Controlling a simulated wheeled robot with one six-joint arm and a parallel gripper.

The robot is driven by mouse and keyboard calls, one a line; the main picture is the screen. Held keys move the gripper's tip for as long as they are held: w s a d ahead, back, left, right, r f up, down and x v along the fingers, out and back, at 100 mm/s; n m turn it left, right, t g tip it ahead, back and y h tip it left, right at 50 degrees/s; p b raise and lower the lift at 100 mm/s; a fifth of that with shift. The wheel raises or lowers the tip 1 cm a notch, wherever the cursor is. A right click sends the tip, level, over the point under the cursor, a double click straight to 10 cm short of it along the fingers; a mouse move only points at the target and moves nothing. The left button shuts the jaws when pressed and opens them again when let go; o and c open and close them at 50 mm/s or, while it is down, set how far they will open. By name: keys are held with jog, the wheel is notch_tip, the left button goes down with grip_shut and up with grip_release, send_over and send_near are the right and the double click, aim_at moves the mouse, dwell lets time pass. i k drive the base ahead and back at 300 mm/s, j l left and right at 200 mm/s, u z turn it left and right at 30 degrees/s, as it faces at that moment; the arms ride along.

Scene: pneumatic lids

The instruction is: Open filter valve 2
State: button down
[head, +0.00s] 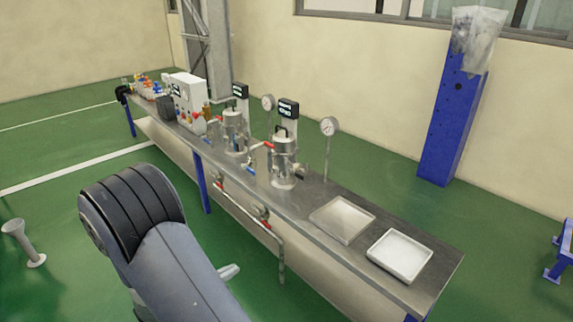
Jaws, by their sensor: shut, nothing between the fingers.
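Two steel filter vessels stand on the long metal bench, a nearer one (284,160) and a farther one (234,133). A red handle (268,146) and a blue handle (248,170) show beside the nearer vessel. Another red handle (214,120) shows by the farther vessel. Red valve parts (261,212) also sit on the pipe below the bench's front edge. No readable label shows which is filter valve 2, and handle positions are too small to judge. My arm fills the lower left, but my gripper is not in view.
The bench (325,195) runs from back left to front right. Two shallow trays, a grey one (342,220) and a white one (399,256), lie at its near end. A pipe (281,262) hangs in front.

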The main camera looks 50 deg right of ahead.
aim_at(251, 171)
jog(key=i+l+z, duration=0.1)
jog(key=i+l, duration=0.15)
jog(key=i, duration=0.15)
jog(key=i+l+z, duration=0.15)
jog(key=i, duration=0.3)
jog(key=i+l+z, duration=0.1)
jog(key=i+l, duration=0.2)
jog(key=i, duration=0.15)
